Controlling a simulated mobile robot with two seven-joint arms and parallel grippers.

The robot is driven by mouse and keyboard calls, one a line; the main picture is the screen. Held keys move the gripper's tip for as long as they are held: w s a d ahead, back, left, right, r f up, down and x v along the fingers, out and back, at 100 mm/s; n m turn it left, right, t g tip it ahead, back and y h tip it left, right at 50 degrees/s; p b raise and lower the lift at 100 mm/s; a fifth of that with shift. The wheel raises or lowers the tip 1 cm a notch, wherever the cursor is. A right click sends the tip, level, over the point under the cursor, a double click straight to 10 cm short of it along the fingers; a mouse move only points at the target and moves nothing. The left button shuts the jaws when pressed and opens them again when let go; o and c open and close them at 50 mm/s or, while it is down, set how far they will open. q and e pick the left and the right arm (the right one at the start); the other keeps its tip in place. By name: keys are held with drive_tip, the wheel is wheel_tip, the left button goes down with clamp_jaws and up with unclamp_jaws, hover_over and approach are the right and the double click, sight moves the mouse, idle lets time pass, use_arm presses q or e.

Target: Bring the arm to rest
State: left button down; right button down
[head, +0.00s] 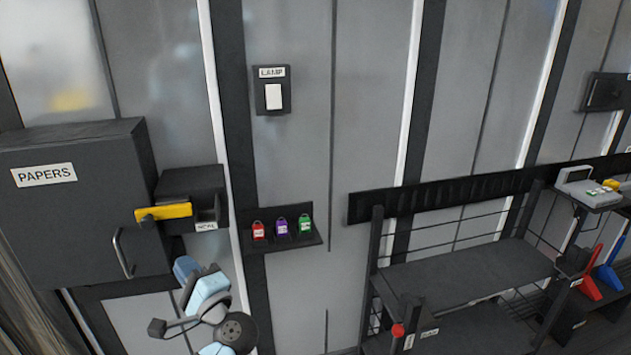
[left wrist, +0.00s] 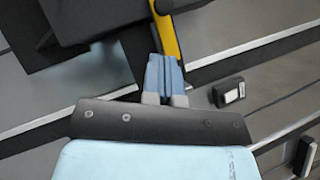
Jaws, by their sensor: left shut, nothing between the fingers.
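My left gripper (head: 185,267) is in the head view at lower left, below the dark wall box with the yellow handle. Its pale blue fingers are together with nothing between them. In the left wrist view the shut fingers (left wrist: 165,75) point up the picture. The yellow handle (left wrist: 166,38) lies just beyond their tips there; I cannot tell from that view how wide the gap is. In the head view the handle (head: 165,212) sticks out to the left from the box, above the fingers and apart from them. My right gripper is not in view.
A dark PAPERS cabinet (head: 75,205) with a bar handle stands left of the gripper. A small shelf (head: 280,243) with red, purple and green tagged padlocks is to the right. A lamp switch (head: 273,96) is above it. A rack (head: 465,275) stands further right.

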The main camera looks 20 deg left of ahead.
use_arm(q)
drive_tip(key=s+d+f+t+h+p, duration=0.1)
drive_tip(key=s+d+f+h, duration=0.15)
drive_tip(key=f+h, duration=0.35)
drive_tip(key=s+d+f+m+h+p, duration=0.1)
drive_tip(key=d+f+h, duration=0.25)
drive_tip(key=f, duration=0.35)
drive_tip(key=s+d+f+t+h+p, duration=0.1)
drive_tip(key=s+d+f+h+p, duration=0.15)
drive_tip(key=f+h, duration=0.35)
drive_tip(key=s+d+f+n+h+p, duration=0.1)
drive_tip(key=s+d+f+n+h, duration=0.5)
drive_tip(key=s+d, duration=0.4)
drive_tip(key=shift+s+n+g+h, duration=0.4)
drive_tip(key=shift+s+n+h, duration=0.25)
drive_tip(key=shift+s, duration=0.45)
